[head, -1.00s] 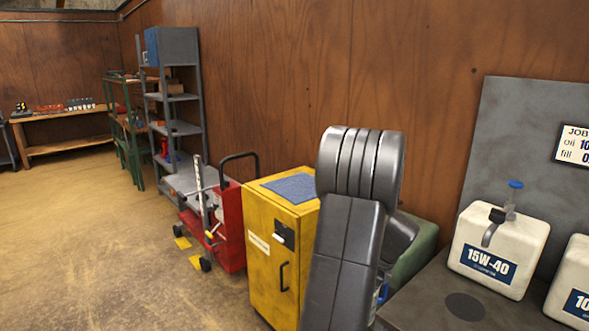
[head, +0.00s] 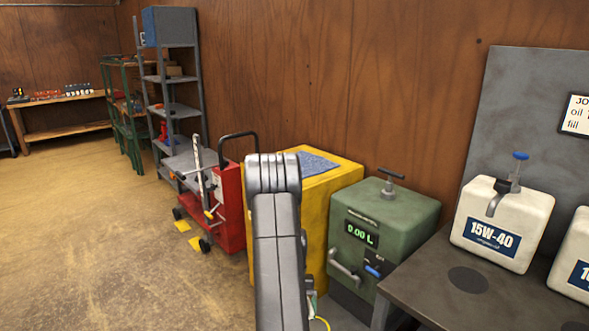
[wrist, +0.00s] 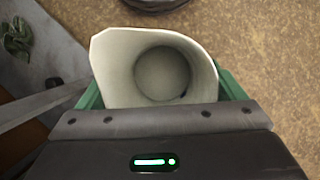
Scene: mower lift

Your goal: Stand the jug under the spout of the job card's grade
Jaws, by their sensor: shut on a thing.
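The jug (wrist: 204,70), pale grey-white with a pouring lip, shows from above in the wrist view, and its inside looks empty. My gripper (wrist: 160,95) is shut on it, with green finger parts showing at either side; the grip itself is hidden. In the head view my arm hides the gripper and the jug. A white 15W-40 container (head: 503,225) with a blue-topped pump and a down-turned spout stands on the dark bench. A second white container (head: 575,255) is cut off at the right edge. The job card (head: 577,115) is cut off, its grade unreadable.
A dark round spot (head: 468,280) marks the bench top (head: 430,270) below the first spout. A green unit (head: 385,225) reading 0.00 L stands left of the bench. A yellow cabinet (head: 335,190) and red trolley (head: 228,205) are further left. Open floor lies at left.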

